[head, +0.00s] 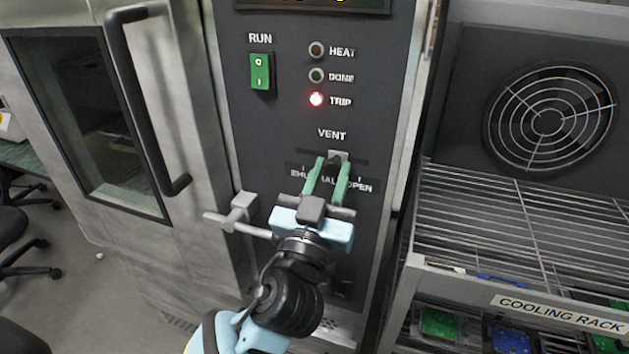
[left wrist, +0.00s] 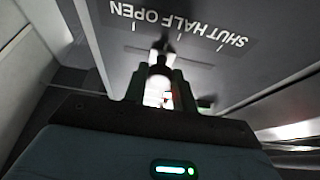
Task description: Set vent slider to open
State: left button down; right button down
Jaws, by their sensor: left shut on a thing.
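The vent slider's grey knob (head: 338,156) sits under the VENT label on the dark oven panel (head: 290,128). My left gripper (head: 336,166) is shut on the knob, with a green finger on either side. Below the slot are the marks SHUT, HALF and OPEN, partly hidden by the fingers in the head view. In the left wrist view the marks appear upside down, and the knob (left wrist: 162,47) stands around the HALF mark, toward the OPEN side. Its exact position is hard to tell. My right gripper is not in view.
A green RUN switch (head: 260,72) and a lit red TRIP lamp (head: 316,99) are above. The oven door handle (head: 146,105) and a grey latch (head: 238,212) stick out at left. A cooling rack (head: 520,225) with a fan (head: 549,121) stands close at right.

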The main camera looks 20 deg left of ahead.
pick_arm(q)
jog(key=shift+d+f, duration=0.2)
jog(key=shift+d, duration=0.65)
jog(key=shift+d+r+b, duration=0.15)
jog(key=shift+d+b, duration=0.4)
jog(key=shift+d, duration=0.65)
jog(key=shift+s, duration=0.1)
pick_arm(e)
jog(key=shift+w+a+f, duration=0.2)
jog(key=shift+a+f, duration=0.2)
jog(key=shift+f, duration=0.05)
pick_arm(q)
jog(key=c, duration=1.6)
grip_release()
jog(key=o, duration=0.5)
jog(key=shift+d, duration=0.15)
jog(key=shift+c, duration=0.2)
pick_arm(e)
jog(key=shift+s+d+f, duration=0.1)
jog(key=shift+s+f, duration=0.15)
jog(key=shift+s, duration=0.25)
